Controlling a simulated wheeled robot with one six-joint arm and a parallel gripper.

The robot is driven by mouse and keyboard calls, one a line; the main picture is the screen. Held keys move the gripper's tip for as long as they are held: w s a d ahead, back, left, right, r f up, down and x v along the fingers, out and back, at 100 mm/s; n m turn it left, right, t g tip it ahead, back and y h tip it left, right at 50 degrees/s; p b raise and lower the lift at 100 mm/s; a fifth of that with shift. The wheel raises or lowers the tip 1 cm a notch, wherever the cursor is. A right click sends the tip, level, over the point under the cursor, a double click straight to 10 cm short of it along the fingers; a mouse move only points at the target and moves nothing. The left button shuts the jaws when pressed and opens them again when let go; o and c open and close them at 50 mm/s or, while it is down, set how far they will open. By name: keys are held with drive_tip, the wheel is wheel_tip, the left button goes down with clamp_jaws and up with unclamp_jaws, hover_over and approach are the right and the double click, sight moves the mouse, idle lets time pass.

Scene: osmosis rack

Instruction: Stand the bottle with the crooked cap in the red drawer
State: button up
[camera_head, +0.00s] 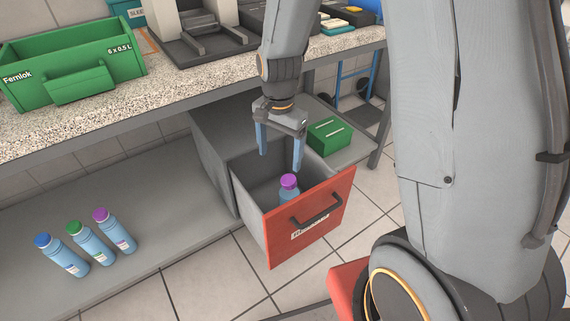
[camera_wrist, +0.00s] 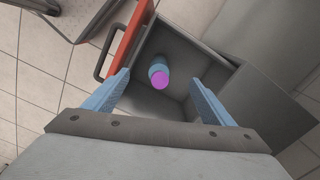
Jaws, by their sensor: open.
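The red drawer (camera_head: 318,219) is pulled open below the bench. A blue bottle with a purple cap (camera_head: 289,184) stands inside it, near the red front; its lower part is hidden by the drawer front. In the wrist view the bottle's purple cap (camera_wrist: 160,82) faces me, and I cannot tell whether it sits crooked. My gripper (camera_head: 280,160) is open above the drawer, with its blue fingers pointing down and apart from the bottle. In the wrist view the fingers (camera_wrist: 160,85) lie on either side of the bottle, with nothing between them held.
Several more things stand near: bottles with blue (camera_head: 42,240), green (camera_head: 75,227) and purple (camera_head: 100,214) caps on the grey lower shelf (camera_head: 150,200). A green box (camera_head: 330,135) sits right of the drawer. A green crate (camera_head: 75,65) stands on the speckled worktop.

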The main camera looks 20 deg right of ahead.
drive_tip(key=s+a+r+n, duration=0.2)
drive_tip(key=s+r+n, duration=0.4)
drive_tip(key=s, duration=0.3)
drive_tip(key=s+a+r+n, duration=0.2)
drive_tip(key=s+r+n, duration=0.4)
drive_tip(key=s+r, duration=0.3)
drive_tip(key=shift+s+r+n, duration=0.3)
drive_tip(key=shift+s, duration=0.45)
drive_tip(key=shift+a, duration=0.1)
